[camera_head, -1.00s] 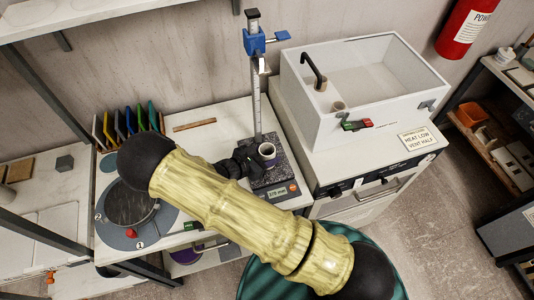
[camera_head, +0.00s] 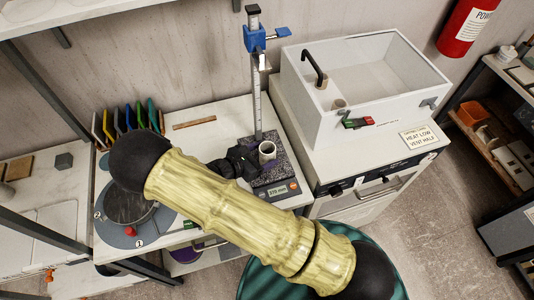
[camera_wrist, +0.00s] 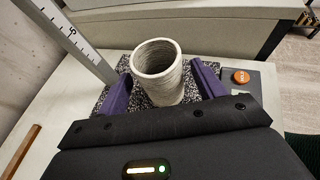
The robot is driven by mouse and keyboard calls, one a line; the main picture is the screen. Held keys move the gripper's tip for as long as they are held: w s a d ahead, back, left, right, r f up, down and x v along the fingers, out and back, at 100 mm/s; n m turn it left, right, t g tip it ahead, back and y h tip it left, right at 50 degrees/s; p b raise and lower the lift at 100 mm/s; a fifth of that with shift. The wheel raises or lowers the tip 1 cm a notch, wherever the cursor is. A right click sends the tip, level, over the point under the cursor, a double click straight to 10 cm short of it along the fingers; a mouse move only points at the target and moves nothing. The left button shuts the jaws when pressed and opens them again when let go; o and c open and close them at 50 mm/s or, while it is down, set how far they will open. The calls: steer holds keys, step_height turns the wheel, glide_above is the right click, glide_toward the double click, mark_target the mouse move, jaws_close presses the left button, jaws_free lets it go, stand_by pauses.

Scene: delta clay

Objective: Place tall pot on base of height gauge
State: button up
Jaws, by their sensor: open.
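The tall pot (camera_head: 267,151) is a pale grey cylinder standing upright on the speckled base of the height gauge (camera_head: 274,177). In the wrist view the pot (camera_wrist: 157,72) stands between the two purple fingers of my gripper (camera_wrist: 158,86), with a gap visible on each side. My gripper (camera_head: 242,163) is open, low over the base and left of the pot in the head view. The gauge's upright scale (camera_head: 257,100) rises behind, with a blue slider (camera_head: 254,40) near its top. The pot's foot is partly hidden in the wrist view.
A turntable (camera_head: 130,205) is at the table's left, with coloured tools (camera_head: 135,118) behind it. A wooden strip (camera_head: 194,123) lies at the back. A clear-topped white box (camera_head: 365,75) stands to the right. My arm hides the table's front.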

steer(key=b+v, duration=0.2)
steer(key=v, duration=0.7)
steer(key=shift+s+a, duration=0.25)
steer(key=shift+a, duration=0.05)
steer(key=shift+r, duration=0.1)
steer(key=s+d+r+m+g+y, duration=0.2)
steer(key=d+r+m+y, duration=0.3)
steer(key=d+m, duration=0.6)
steer(key=s+d+r+m+g+y, duration=0.3)
steer(key=d+r+m+y, duration=0.2)
steer(key=d+r+m, duration=0.3)
steer(key=d+m, duration=0.3)
steer(key=m, duration=0.3)
steer(key=shift+s+m+g, duration=0.25)
steer(key=shift+m+g, duration=0.15)
steer(key=shift+d, duration=0.1)
